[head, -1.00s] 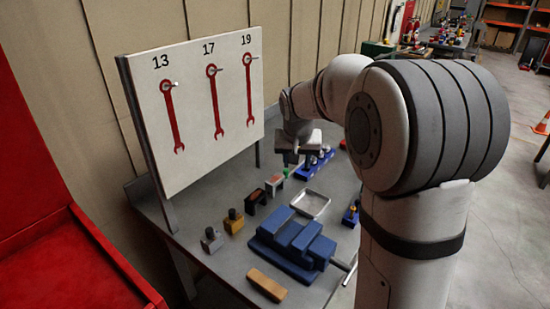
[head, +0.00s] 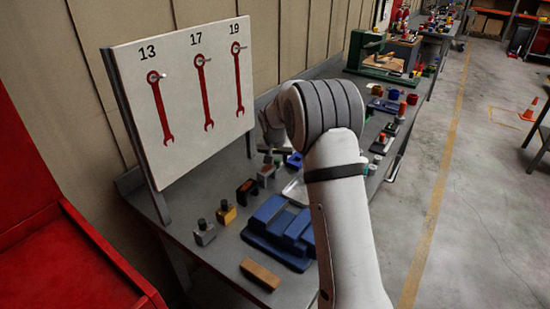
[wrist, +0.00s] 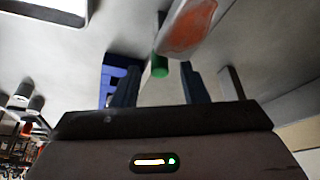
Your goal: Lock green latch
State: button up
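The green latch (wrist: 160,68) shows in the wrist view as a small green cylinder end beside a pale block with an orange-red face (wrist: 190,28). My gripper (wrist: 160,84) is open, with its two dark fingers on either side of the green end and visible gaps to both. I cannot tell how deep the latch sits between the fingers. In the head view my forearm and wrist hide most of my gripper, low over the bench near the wall. A light block with a reddish face (head: 266,173) stands just in front of it there.
A black-and-orange block (head: 247,191), a yellow block (head: 227,213) and a grey block (head: 204,234) line the bench. A blue stepped fixture (head: 277,232) and a tan bar (head: 260,274) lie nearer. A wrench board (head: 183,95) rises on the left.

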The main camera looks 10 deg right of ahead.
jog(key=shift+w+f, duration=0.1)
jog(key=shift+f, duration=0.25)
jog(key=shift+c, duration=0.4)
grip_shut()
